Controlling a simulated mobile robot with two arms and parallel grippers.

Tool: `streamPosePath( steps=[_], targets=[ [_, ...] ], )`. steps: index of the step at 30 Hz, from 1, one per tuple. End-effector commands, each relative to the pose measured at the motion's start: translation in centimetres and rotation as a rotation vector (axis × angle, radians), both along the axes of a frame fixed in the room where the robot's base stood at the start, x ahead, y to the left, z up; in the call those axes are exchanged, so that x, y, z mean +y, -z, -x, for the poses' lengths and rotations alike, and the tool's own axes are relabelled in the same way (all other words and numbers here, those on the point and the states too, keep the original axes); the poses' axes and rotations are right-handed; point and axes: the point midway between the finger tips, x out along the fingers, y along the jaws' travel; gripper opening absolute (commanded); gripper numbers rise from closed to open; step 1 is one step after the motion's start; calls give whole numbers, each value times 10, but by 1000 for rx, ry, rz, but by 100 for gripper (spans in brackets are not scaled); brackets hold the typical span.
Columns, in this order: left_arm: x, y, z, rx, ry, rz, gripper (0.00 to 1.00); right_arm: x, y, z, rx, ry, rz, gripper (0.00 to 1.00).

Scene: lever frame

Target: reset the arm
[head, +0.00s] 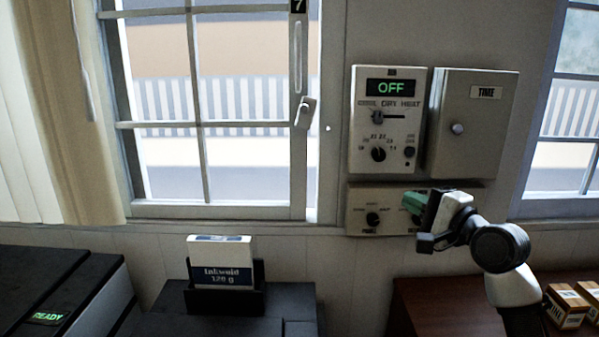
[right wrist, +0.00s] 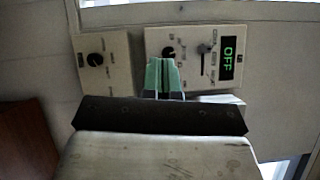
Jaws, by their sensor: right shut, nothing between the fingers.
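My right gripper (head: 412,202) is shut and empty, its green fingertips in front of the right part of a low wall panel (head: 355,226). It also shows in the right wrist view (right wrist: 165,76), fingers together, with the panels behind it. The low panel has a dark knob (head: 372,218); its right part is hidden by the gripper. Above it is a control panel (head: 360,168) with a green "OFF" display (head: 390,88), a slider lever (head: 378,117) at the left of its slot, and a round knob (head: 378,154). My left gripper is not in view.
A closed wall box (head: 470,145) with a round knob hangs right of the control panel. A window with a handle (head: 304,112) is to the left. Below stand a white and blue box (head: 220,262) in a black holder, a dark machine (head: 50,290) reading "READY", and small cartons (head: 567,305).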

Motion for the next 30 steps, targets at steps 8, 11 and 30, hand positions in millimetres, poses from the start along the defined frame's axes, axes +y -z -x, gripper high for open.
streamPosePath(
  steps=[8,11,30],
  targets=[
    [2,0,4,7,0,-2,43,19,105,31,62,3,335,0],
    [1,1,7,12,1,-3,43,27,161,58,100,-21,528,0],
    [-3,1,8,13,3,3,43,17,362,323,328,-563,1574,0]
  ],
)
